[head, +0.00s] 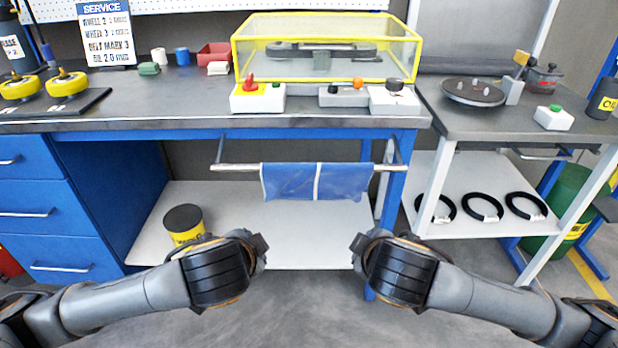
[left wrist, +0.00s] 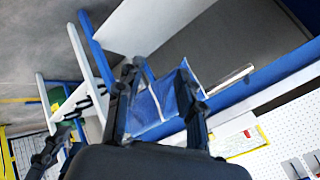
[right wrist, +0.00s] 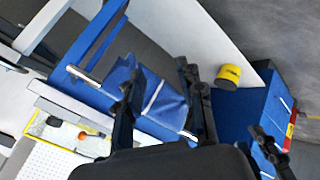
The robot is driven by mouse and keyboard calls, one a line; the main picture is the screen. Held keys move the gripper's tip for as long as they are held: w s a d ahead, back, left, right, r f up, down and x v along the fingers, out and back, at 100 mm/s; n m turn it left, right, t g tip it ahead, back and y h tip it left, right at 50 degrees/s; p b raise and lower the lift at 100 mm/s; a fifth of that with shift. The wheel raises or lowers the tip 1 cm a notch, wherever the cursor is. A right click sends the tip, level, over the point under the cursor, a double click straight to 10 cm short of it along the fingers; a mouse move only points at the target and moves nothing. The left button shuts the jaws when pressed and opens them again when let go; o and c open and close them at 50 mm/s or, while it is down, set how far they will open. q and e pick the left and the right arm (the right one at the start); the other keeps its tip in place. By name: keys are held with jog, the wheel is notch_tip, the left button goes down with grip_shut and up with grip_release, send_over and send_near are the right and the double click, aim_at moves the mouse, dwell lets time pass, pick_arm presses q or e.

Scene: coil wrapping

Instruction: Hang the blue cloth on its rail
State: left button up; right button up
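The blue cloth (head: 290,182) with a pale vertical stripe hangs over the metal rail (head: 236,167) on the front of the workbench. Bare rail shows on both sides of it. My left gripper (head: 264,250) and my right gripper (head: 358,250) are low and nearer than the cloth, apart from it in the head view. In the left wrist view, the cloth (left wrist: 152,106) shows beyond and between the spread fingers of the left gripper (left wrist: 158,80). In the right wrist view, the cloth (right wrist: 155,98) likewise shows between the spread fingers of the right gripper (right wrist: 158,85). Both grippers look empty.
The workbench (head: 160,112) carries a yellow-framed clear case (head: 325,68) and button boxes (head: 258,98). A yellow-and-black can (head: 185,222) stands on the lower shelf. A side table (head: 520,125) at right has black coils (head: 482,208) on its shelf.

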pick_arm(q)
jog(key=shift+s, duration=0.35)
pick_arm(e)
jog(key=shift+s, duration=0.4)
pick_arm(q)
jog(key=shift+f, duration=0.1)
pick_arm(e)
jog(key=shift+w+f, duration=0.1)
